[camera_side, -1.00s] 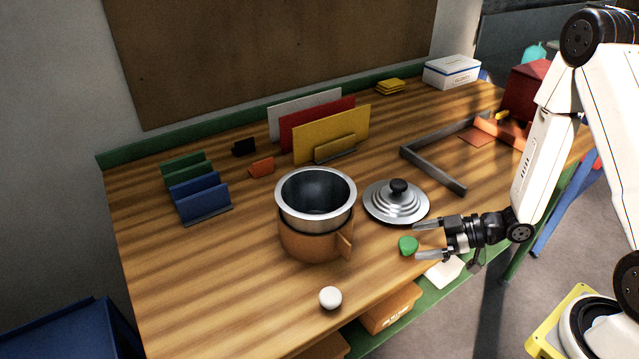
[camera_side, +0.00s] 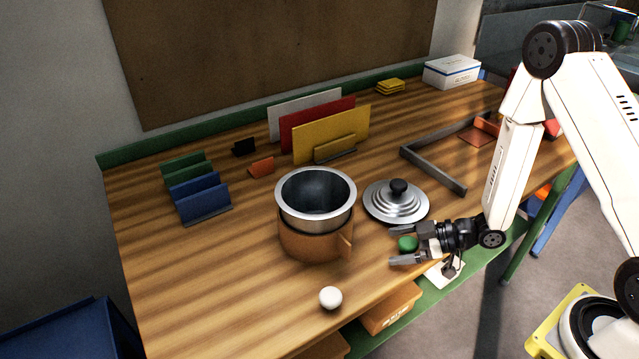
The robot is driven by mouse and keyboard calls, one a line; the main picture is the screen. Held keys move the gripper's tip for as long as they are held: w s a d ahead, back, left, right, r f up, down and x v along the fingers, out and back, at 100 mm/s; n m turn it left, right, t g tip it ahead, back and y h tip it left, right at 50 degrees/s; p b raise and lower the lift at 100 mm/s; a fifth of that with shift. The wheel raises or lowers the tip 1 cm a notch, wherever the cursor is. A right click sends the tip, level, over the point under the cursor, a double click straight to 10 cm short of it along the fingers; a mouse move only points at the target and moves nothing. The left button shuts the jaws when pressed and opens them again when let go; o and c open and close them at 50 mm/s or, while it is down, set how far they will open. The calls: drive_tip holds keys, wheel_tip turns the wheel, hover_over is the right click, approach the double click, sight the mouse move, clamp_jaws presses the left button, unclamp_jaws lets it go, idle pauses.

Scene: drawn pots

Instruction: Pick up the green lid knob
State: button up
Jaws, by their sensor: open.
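The green lid knob (camera_side: 407,243) lies on the wooden table near its front edge, right of the pot. My gripper (camera_side: 391,246) is open, with one finger on the far side of the knob and one on the near side. The knob is between the fingers, and I cannot tell whether either finger touches it. A silver stepped lid (camera_side: 381,207) with a black knob (camera_side: 398,187) lies just behind my gripper. A steel pot (camera_side: 347,196) sits in a brown holder (camera_side: 310,241) to the left.
A white ball (camera_side: 330,298) lies near the front edge. A grey angled frame (camera_side: 432,169) lies behind the lid. Coloured panels (camera_side: 330,132) and blue and green racks (camera_side: 200,200) stand at the back and left. The front left of the table is clear.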

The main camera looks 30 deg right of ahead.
sight(401, 241)
idle(0.5)
drive_tip(key=c, duration=1.3)
drive_tip(key=shift+r, duration=0.2)
drive_tip(key=shift+r, duration=4.8)
drive_tip(key=shift+r, duration=0.15)
